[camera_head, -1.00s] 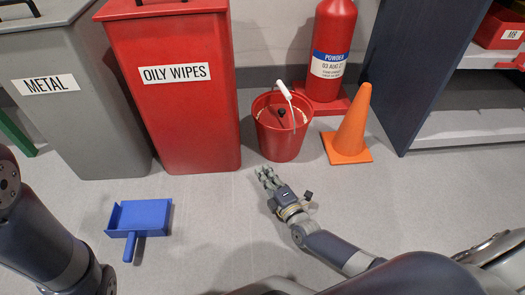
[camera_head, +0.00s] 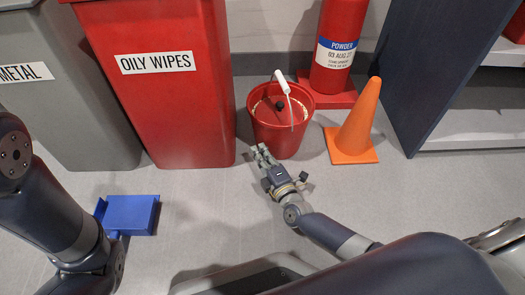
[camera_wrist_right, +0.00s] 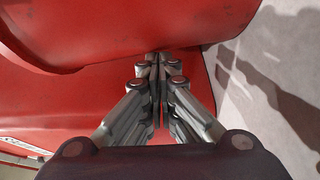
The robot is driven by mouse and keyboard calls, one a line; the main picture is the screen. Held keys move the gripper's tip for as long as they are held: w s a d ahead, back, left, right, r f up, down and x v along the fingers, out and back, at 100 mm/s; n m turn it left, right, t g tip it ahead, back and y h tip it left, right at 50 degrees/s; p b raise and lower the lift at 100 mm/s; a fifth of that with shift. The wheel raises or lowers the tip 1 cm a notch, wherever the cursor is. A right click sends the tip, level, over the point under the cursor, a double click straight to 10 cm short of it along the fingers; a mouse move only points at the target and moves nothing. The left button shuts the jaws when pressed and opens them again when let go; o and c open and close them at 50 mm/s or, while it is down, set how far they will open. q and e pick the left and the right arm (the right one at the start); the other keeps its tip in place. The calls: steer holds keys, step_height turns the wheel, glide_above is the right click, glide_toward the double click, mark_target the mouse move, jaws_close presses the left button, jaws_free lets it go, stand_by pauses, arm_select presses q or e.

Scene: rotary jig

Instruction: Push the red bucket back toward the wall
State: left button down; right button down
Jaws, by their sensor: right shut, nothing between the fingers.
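The red bucket (camera_head: 279,137) stands upright on the floor, with a white-handled tool (camera_head: 283,82) and a dark knob inside it. My right gripper (camera_head: 262,152) is shut and empty, low at the bucket's front left side. In the right wrist view, the shut fingertips (camera_wrist_right: 160,58) are right at a red curved surface, which looks like the bucket (camera_wrist_right: 130,25); I cannot tell for sure whether they touch. The pale wall (camera_head: 270,25) is behind the bucket. My left arm shows at the left edge, but its gripper is out of view.
The red OILY WIPES bin (camera_head: 175,110) stands close to the bucket's left. An orange cone (camera_head: 358,125) stands to its right, and a red extinguisher (camera_head: 340,40) on a red base behind right. A blue dustpan (camera_head: 131,214) lies on the floor at left. Floor in front is clear.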

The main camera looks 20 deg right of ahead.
mark_target(271, 144)
steer(key=shift+w+d+r+p, duration=0.15)
steer(key=shift+d+r+p, duration=0.05)
steer(key=shift+p, duration=0.25)
steer(key=d+p, duration=0.2)
steer(key=p, duration=0.1)
steer(key=shift+w, duration=0.4)
steer(key=shift+w+d, duration=0.1)
steer(key=shift+d, duration=0.25)
steer(key=shift+w+d+f, duration=0.2)
steer(key=shift+w+d, duration=0.05)
steer(key=shift+d, duration=0.5)
